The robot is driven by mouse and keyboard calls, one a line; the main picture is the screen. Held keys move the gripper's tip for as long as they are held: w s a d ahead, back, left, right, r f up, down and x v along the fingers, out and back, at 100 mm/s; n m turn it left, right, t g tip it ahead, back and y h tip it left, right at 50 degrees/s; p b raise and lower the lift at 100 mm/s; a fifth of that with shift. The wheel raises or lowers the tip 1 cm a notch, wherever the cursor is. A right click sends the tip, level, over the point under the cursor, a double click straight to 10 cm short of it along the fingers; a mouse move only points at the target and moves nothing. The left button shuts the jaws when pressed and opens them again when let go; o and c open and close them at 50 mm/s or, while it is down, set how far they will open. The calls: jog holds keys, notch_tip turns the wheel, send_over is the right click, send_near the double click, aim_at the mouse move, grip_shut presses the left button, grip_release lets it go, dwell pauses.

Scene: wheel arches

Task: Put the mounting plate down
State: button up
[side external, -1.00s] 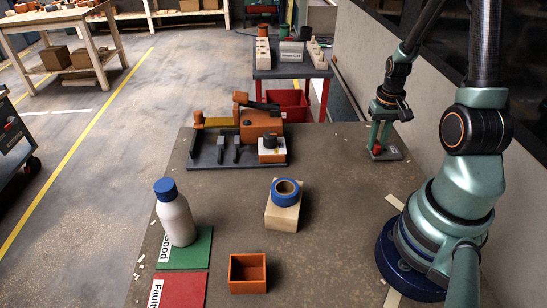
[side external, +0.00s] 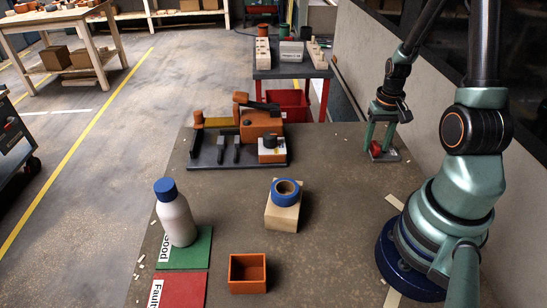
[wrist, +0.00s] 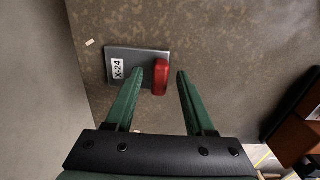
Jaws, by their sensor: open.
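The mounting plate is a grey plate (wrist: 141,58) with an "X-24" label and a red grip block. It lies flat on the bench in the wrist view, and it also shows at the bench's right side in the side view (side external: 391,157). My gripper (wrist: 172,71) is open, its two green fingers apart with nothing held between them.
An orange fixture (side external: 262,122) on a grey base stands at the back. Blue tape (side external: 286,188) sits on a wooden block. A white bottle (side external: 177,220) stands on the green "Good" mat. An orange box (side external: 247,273) is in front.

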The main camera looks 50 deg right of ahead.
aim_at(376, 145)
notch_tip(376, 145, up, 11)
jog(key=w+a+r+n+t, duration=0.2)
jog(key=a+r, duration=0.4)
jog(key=a, duration=0.5)
jog(key=w+a+r+n+t, duration=0.3)
jog(key=a+r+n, duration=0.3)
jog(key=a, duration=0.6)
jog(key=shift+w+a+n+t, duration=0.3)
jog(key=shift+w+n, duration=0.2)
jog(key=shift+w, duration=0.15)
